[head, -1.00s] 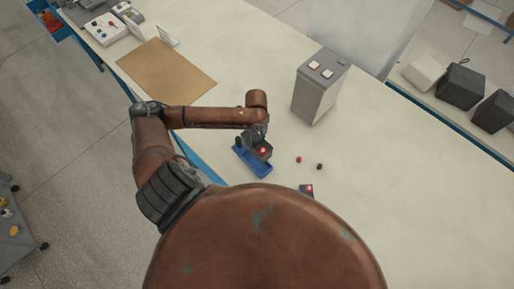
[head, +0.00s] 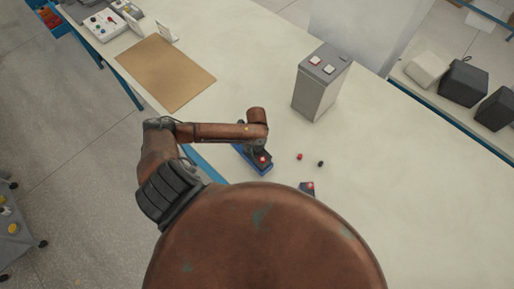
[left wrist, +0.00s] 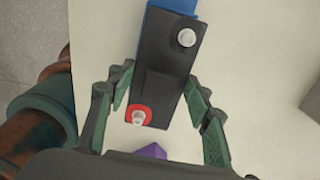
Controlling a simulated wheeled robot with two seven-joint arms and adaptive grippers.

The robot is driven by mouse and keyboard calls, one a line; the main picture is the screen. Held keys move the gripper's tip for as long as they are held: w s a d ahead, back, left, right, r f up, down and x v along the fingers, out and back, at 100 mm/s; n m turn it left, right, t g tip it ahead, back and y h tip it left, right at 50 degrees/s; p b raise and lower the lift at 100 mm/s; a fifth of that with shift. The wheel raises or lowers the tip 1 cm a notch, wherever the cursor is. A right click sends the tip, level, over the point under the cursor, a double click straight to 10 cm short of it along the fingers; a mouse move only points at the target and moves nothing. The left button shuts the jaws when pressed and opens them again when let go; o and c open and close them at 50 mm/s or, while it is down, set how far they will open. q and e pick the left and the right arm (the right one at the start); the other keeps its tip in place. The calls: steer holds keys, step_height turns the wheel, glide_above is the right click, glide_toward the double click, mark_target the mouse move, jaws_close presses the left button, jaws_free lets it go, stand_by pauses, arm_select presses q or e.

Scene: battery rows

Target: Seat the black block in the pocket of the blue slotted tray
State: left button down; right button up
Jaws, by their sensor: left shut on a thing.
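The black block (left wrist: 160,70) is long, with two silver terminals, one ringed in red. My left gripper (left wrist: 158,100) is shut on it, one finger on each long side. The blue slotted tray (left wrist: 175,5) shows past the block's far end in the left wrist view. In the head view the block (head: 263,159) is over or in the blue tray (head: 267,171), lined up along it. The tray's pocket is hidden under the block, so I cannot tell how deep the block sits. My right gripper is not in view.
A dark block with a red spot (head: 307,186) lies partly hidden by my body. A small red cap (head: 299,156) and a black cap (head: 320,164) lie to the right. A grey box (head: 321,80) stands behind. A brown mat (head: 165,72) lies left. A purple piece (left wrist: 150,152) shows near the gripper.

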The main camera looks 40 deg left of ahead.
arm_select(q)
steer(key=shift+w+f+b, duration=0.15)
steer(key=shift+f+b, duration=1.4)
steer(key=shift+f, duration=0.2)
steer(key=shift+r, duration=0.1)
steer(key=c, duration=1)
jaws_free()
steer(key=shift+s+f, duration=0.2)
steer(key=shift+f, duration=0.05)
step_height(320, 180, up, 12)
steer(key=shift+r+b, duration=0.15)
steer(key=shift+b, duration=0.35)
steer(key=shift+d, duration=0.1)
